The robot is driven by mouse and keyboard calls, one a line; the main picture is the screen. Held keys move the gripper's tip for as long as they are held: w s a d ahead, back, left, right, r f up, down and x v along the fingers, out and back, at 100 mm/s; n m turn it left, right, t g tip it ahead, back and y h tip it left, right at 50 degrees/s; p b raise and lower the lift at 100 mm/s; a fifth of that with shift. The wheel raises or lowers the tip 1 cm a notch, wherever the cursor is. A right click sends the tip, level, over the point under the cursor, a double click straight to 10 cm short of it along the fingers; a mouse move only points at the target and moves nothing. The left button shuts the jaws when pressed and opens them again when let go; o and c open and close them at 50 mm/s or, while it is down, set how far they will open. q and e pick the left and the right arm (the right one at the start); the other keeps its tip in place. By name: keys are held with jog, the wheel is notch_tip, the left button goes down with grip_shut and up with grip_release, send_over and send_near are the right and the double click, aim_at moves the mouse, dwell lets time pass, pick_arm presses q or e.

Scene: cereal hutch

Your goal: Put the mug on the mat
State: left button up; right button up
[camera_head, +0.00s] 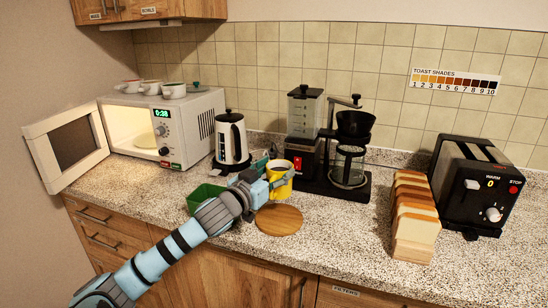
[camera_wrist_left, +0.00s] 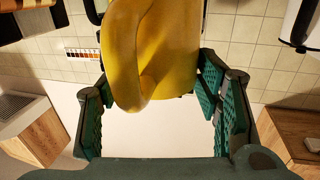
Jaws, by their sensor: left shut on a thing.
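The yellow mug (camera_head: 281,183) is upright with dark liquid inside. My left gripper (camera_head: 266,178) is shut on the mug from its left side. In the left wrist view the mug (camera_wrist_left: 165,50) fills the space between the green finger pads of the left gripper (camera_wrist_left: 158,85). The round wooden mat (camera_head: 279,221) lies on the counter just in front of and below the mug. I cannot tell exactly how high the mug is above the counter. My right gripper is in neither view.
A green box (camera_head: 203,195) is beside my left arm. Behind are a kettle (camera_head: 232,140), a grinder (camera_head: 303,125) and a coffee maker (camera_head: 352,150). Bread slices (camera_head: 413,225) and a toaster (camera_head: 478,185) stand right. The microwave (camera_head: 180,125) is open at left.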

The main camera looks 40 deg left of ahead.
aim_at(275, 197)
pick_arm(q)
notch_tip(275, 197, down, 8)
jog(key=shift+b, duration=0.85)
jog(key=o, duration=1.6)
jog(key=shift+d, duration=0.1)
jog(key=shift+s, duration=0.1)
